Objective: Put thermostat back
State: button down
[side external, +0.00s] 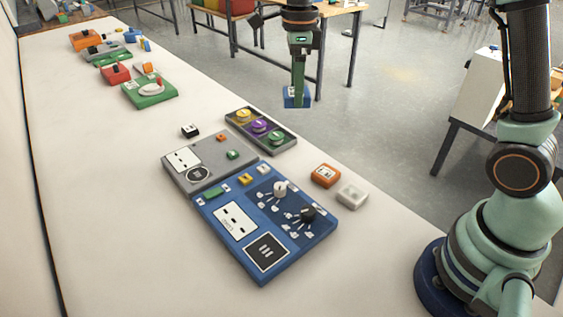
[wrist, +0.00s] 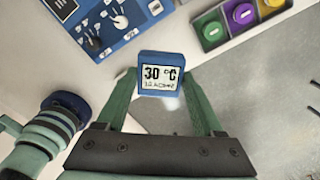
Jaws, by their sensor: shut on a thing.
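The thermostat is a small blue box with a white display reading "30 °C"; it shows in the wrist view (wrist: 161,76) and in the side external view (side external: 291,98). My gripper (side external: 298,90) is shut on it, with a green finger on each side in the wrist view (wrist: 160,88). The thermostat is held in the air, beyond the table's right edge in the side view. A blue panel (side external: 222,197) with knobs, switches and a white socket plate lies on the table, and a grey panel (side external: 209,141) adjoins it.
A grey tray with yellow, purple and green knobs (side external: 261,126) lies beside the panels. An orange block (side external: 325,174), a light grey block (side external: 351,195) and a black block (side external: 190,131) lie loose on the table. More coloured devices stand at the far end. The table's left side is clear.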

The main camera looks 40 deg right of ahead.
jog(key=m, duration=0.2)
send_over(306, 162)
jog(key=f, duration=0.2)
notch_tip(306, 162, down, 14)
jog(key=shift+r, duration=0.15)
jog(key=shift+f, duration=2.5)
grip_release()
jog(key=shift+f, duration=0.15)
